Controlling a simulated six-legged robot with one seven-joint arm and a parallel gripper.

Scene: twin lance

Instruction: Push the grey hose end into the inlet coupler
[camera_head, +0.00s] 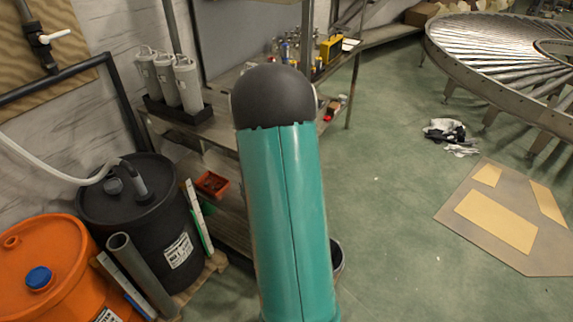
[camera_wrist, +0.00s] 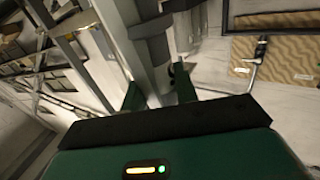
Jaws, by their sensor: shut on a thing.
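In the wrist view my gripper (camera_wrist: 157,76) shows two green fingers reaching up from its dark palm. A grey tubular thing (camera_wrist: 150,88) shows between them, and my gripper is shut on it. It looks like the grey hose end, but dark grey bands and poles behind blur its outline. In the head view my teal arm link fills the middle and hides my gripper. A pale hose (camera_head: 60,172) runs from the left edge to a fitting on the black drum (camera_head: 165,225). I cannot pick out the inlet coupler with certainty in either view.
An orange drum (camera_head: 45,270) stands beside the black drum, with a leaning grey pipe (camera_head: 142,275). White cylinders (camera_head: 187,85) stand on a metal bench behind. A valve (camera_head: 45,40) is on the left wall board.

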